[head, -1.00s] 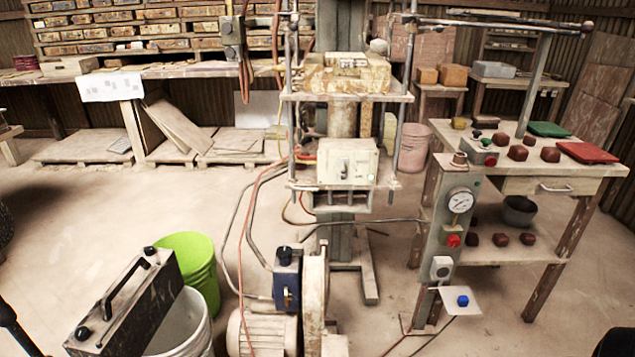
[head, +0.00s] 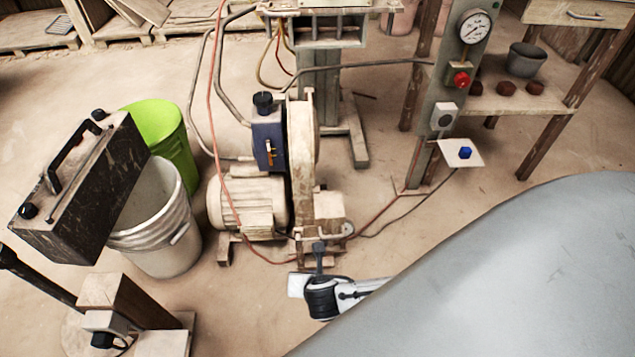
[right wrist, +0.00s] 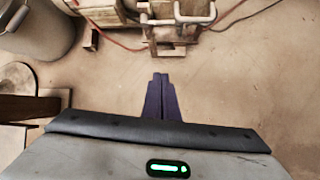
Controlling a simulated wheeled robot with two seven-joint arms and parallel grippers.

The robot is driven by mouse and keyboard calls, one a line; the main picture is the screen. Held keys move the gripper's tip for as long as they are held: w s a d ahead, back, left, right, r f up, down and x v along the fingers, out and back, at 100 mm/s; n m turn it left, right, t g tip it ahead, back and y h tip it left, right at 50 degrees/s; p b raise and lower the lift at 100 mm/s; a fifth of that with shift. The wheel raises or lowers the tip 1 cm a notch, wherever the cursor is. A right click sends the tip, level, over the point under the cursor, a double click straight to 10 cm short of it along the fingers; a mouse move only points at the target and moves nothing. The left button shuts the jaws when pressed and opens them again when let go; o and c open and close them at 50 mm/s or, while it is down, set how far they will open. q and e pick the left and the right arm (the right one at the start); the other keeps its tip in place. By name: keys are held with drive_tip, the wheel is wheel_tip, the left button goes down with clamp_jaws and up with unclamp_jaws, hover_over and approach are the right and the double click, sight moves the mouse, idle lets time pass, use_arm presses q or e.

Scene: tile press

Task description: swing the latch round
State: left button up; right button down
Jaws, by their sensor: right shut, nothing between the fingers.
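I cannot make out for certain which part is the latch. My right gripper (head: 319,249) is dark and points away from me, low in front of the motor unit's foot. The right wrist view shows its two fingers (right wrist: 160,76) together, with nothing between them. A pale bent bar (right wrist: 194,18) on the unit's front end lies ahead of the fingertips, apart from them in that view. The motor and belt guard (head: 302,150) stand behind it, with a blue box (head: 268,138) bearing a small brass-coloured fitting. My left gripper is not in view.
A wooden post (head: 125,303) stands front left. A control column (head: 455,75) stands right. Red and dark cables cross the floor. My grey arm link covers the lower right.

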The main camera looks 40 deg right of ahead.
drive_tip(key=w+d+f+n+h+b, duration=0.1)
drive_tip(key=w+d+f+b, duration=0.55)
drive_tip(key=f, duration=0.25)
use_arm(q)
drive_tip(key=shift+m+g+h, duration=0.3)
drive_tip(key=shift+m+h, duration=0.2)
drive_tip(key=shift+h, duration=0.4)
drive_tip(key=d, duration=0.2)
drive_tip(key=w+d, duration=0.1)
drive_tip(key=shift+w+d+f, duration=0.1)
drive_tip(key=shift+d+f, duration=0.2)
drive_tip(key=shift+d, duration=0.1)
use_arm(e)
drive_tip(key=shift+n, duration=0.3)
drive_tip(key=r, duration=0.1)
drive_tip(key=w+r, duration=0.2)
drive_tip(key=r, duration=0.1)
drive_tip(key=shift+d, duration=0.3)
